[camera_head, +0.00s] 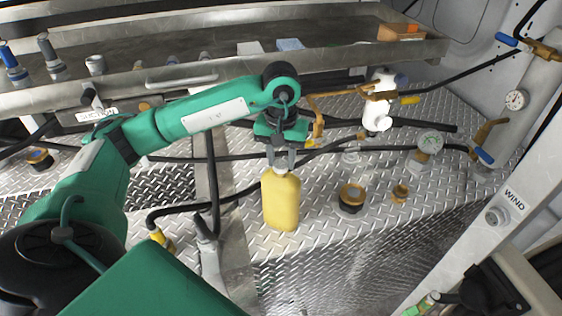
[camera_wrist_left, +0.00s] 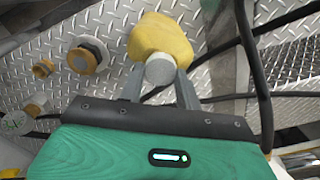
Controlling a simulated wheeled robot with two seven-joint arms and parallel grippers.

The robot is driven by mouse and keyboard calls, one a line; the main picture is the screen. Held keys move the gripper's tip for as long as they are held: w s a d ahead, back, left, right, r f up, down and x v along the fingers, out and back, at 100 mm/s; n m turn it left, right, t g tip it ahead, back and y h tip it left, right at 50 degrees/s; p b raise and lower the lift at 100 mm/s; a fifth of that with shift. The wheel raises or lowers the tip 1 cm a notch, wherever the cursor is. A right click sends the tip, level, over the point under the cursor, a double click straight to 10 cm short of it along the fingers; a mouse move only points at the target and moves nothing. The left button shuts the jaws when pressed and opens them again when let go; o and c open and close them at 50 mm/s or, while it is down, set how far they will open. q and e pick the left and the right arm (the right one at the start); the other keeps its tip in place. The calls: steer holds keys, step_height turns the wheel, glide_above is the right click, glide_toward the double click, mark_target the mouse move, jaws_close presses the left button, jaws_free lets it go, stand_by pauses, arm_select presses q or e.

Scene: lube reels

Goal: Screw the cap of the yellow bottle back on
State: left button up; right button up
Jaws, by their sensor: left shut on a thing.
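The yellow bottle (camera_head: 281,202) stands upright on the metal tread-plate floor in the middle of the head view. In the left wrist view the bottle (camera_wrist_left: 160,38) is seen from above. Its pale grey-white cap (camera_wrist_left: 160,69) sits at the bottle's top, between my left gripper's fingers. My left gripper (camera_head: 281,165) points down over the bottle and is shut on the cap. Whether the cap's thread is engaged cannot be seen. In the left wrist view the two fingers (camera_wrist_left: 161,84) reach the cap from both sides. My right gripper is not in view.
Brass-and-black fittings (camera_head: 351,197) stand on the floor right of the bottle. Black hoses (camera_head: 250,156) run behind the bottle. A metal shelf (camera_head: 340,58) spans the back. Bare tread plate lies in front right.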

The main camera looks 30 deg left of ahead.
arm_select(q)
steer(key=shift+f+m+b, duration=0.2)
steer(key=shift+m+b, duration=0.8)
steer(key=shift+b, duration=0.25)
steer(key=shift+m+b, duration=0.95)
steer(key=shift+m, duration=0.15)
steer(key=shift+d+r+m, duration=0.1)
steer(key=shift+r+m, duration=0.1)
steer(key=shift+m, duration=0.3)
